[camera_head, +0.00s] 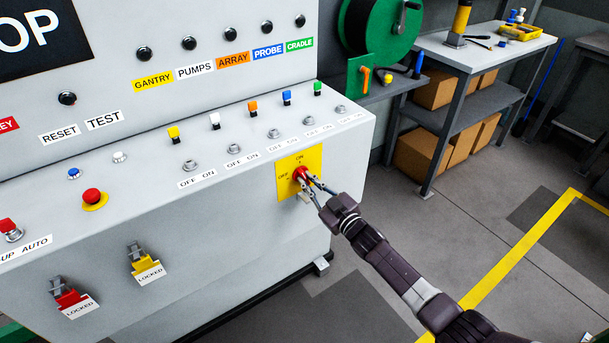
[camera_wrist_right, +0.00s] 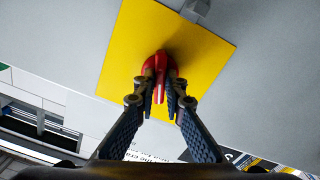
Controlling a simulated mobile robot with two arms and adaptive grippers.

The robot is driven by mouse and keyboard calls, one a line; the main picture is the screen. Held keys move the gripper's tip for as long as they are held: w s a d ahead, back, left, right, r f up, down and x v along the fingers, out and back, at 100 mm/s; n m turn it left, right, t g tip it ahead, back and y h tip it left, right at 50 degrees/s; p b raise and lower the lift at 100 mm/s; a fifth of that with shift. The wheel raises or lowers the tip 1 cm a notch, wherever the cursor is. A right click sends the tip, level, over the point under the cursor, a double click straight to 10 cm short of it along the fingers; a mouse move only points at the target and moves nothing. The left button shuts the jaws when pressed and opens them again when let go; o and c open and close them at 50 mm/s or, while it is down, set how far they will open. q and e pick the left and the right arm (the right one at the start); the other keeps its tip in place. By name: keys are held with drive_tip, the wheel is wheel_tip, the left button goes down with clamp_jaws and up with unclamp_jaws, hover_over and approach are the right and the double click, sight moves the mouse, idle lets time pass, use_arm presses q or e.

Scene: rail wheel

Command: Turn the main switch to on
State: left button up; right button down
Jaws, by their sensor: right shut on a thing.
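The main switch (camera_head: 299,174) is a red rotary knob on a yellow plate (camera_head: 315,158) on the front face of the grey console. The plate carries ON at its top and OFF at its left. My right gripper (camera_head: 308,182) is shut on the knob. In the right wrist view, the two fingers of the gripper (camera_wrist_right: 159,92) sit on either side of the red knob (camera_wrist_right: 159,64), over the yellow plate (camera_wrist_right: 200,62). The fingers partly hide the knob, and I cannot tell for sure which mark it points to. My left gripper is not in view.
The console's sloped top (camera_head: 130,185) holds several coloured buttons and toggle switches. Red (camera_head: 69,297) and yellow (camera_head: 145,262) locked switches sit on its front, left of the plate. A green reel (camera_head: 385,25) and a workbench (camera_head: 480,55) stand behind.

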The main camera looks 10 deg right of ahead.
idle(0.3)
drive_tip(key=shift+m, duration=0.7)
drive_tip(key=m, duration=0.2)
drive_tip(key=shift+f+m+p, duration=0.1)
drive_tip(key=shift+m+p, duration=0.2)
drive_tip(key=shift+p, duration=0.05)
drive_tip(key=c, duration=2.4)
unclamp_jaws()
drive_tip(key=o, duration=0.5)
drive_tip(key=shift+r+p+v, duration=0.2)
drive_tip(key=shift+p+v, duration=0.85)
drive_tip(key=shift+v, duration=0.45)
drive_tip(key=p+v, duration=0.2)
drive_tip(key=v, duration=0.2)
